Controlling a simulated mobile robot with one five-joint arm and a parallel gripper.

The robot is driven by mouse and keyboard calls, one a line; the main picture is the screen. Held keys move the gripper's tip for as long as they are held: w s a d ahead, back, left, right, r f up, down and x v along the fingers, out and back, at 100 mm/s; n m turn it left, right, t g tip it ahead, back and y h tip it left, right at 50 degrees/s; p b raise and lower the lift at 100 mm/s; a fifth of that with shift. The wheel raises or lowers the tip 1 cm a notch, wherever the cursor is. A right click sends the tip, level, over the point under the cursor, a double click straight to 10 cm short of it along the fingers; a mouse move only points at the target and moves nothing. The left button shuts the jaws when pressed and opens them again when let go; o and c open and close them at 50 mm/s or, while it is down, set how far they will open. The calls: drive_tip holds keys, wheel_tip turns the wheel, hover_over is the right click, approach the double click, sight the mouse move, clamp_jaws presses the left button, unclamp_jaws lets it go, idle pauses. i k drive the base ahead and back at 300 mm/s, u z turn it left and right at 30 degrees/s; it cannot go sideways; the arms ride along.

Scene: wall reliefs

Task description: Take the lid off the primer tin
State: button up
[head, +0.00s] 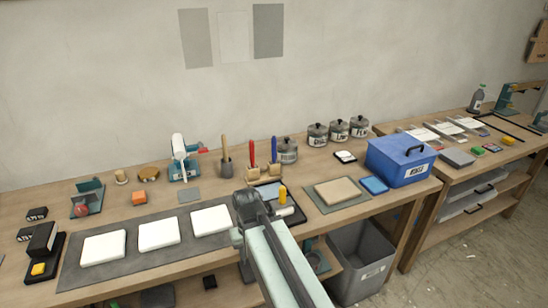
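Three grey metal tins with dark knobbed lids stand in a row at the back of the bench: a left one (318,136), a middle one (339,131) and a right one (359,127). A similar tin (287,151) stands apart to their left, partly behind a blue-handled tool. All appear to have lids on. The labels are too small to read, so I cannot tell which is the primer tin. My arm reaches in from the bottom; the dark end of my gripper (252,206) is over the bench front, well short of the tins. Its fingers cannot be made out.
Red-handled (252,154) and blue-handled (274,152) tools stand upright in wooden blocks before the left tin. A blue lidded box (400,160) stands right. White slabs (158,234) lie on a grey mat (75,272). A grey bin (360,262) stands below the bench edge.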

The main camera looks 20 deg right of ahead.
sight(287, 143)
drive_tip(key=u, duration=2.9)
drive_tip(key=k, duration=1.45)
drive_tip(key=z, duration=1.25)
drive_tip(key=i, duration=1)
drive_tip(key=u, duration=0.05)
